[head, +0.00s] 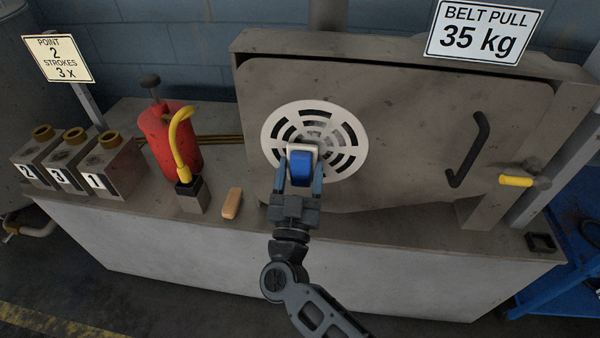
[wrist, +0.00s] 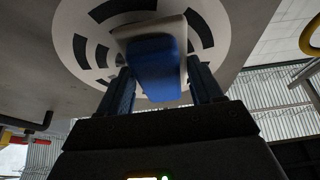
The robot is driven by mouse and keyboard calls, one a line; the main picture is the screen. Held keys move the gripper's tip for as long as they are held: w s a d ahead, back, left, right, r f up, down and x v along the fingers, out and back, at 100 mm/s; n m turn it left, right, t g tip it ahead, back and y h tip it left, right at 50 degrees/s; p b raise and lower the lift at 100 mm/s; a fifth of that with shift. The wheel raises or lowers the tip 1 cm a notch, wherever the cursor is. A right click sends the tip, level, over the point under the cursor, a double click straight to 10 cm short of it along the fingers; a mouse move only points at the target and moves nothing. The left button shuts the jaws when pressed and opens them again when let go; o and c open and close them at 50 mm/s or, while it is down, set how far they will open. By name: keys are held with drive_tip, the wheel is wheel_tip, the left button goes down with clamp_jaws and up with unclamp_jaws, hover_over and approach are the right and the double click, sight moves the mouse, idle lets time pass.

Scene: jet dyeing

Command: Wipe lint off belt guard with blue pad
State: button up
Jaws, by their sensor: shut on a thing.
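The belt guard (head: 400,110) is a large grey panel with a round white slotted vent (head: 349,137) on its left part. My gripper (head: 301,180) is shut on the blue pad (head: 301,168), which has a pale backing, and holds it in front of the lower middle of the vent. In the wrist view the blue pad (wrist: 155,68) sits between the two fingers, close to the white vent (wrist: 225,30). I cannot tell whether the pad touches the vent. Grey smudges show at the vent's centre just above the pad; the pad hides the part behind it.
A red canister (head: 168,140) with a yellow hose, numbered blocks (head: 110,165) and a tan bar (head: 232,203) stand on the bench left of my gripper. A black handle (head: 467,150) and a yellow lever (head: 516,181) stick out at the right. A sign (head: 484,30) reads "BELT PULL 35 kg".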

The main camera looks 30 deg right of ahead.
sight(327, 132)
drive_tip(key=shift+w+d, duration=0.5)
drive_tip(key=shift+w, duration=0.2)
idle(0.3)
